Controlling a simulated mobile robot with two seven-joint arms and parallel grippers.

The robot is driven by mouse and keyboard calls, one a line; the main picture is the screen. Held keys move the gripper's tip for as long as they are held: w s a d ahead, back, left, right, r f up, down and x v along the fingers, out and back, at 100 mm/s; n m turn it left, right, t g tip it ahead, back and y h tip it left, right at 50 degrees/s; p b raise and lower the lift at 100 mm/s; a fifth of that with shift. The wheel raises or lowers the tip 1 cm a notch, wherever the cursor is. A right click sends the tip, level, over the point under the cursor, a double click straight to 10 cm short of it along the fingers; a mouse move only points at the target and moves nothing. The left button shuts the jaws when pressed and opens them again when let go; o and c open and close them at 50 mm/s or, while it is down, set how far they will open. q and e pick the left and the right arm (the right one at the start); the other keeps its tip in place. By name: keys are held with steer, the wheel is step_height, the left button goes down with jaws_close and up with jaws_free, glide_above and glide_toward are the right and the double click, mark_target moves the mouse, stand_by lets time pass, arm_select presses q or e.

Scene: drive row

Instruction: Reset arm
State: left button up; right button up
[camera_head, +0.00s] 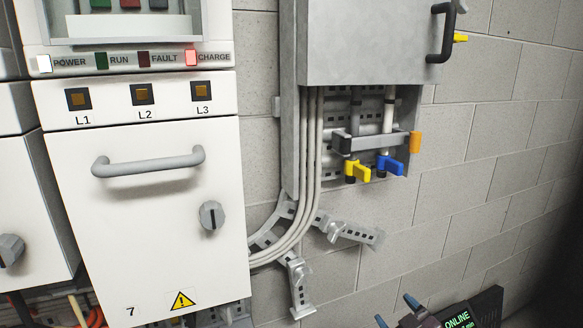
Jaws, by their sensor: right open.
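My right gripper (396,311) comes in at the bottom edge, right of the middle. Its two blue-grey fingertips are apart with nothing between them. Most of the gripper and its arm lie below the frame. A dark block with green "ONLINE" lettering (462,321) shows just right of the fingers, cut off by the bottom edge. The gripper is below and to the right of the wall box, touching nothing that I can see. My left gripper is not in view.
A white cabinet numbered 7 (150,240) with a grey handle (148,162) and rotary knob (212,215) stands left. A grey wall box (370,45) holds yellow (357,172) and blue (390,165) levers. Grey cables (305,190) bend below it. Bare block wall (480,200) fills the right.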

steer(key=s+d+f+m+g+h, duration=0.2)
steer(key=s+f+m, duration=0.1)
steer(key=s+f, duration=0.6)
steer(key=s+d+f+m+g+h, duration=0.2)
steer(key=s+f, duration=0.6)
steer(key=s, duration=0.6)
steer(key=shift+s+d+f+m+h, duration=0.35)
steer(key=shift+d+m, duration=0.25)
steer(key=shift+m, duration=0.6)
steer(key=shift+r, duration=0.15)
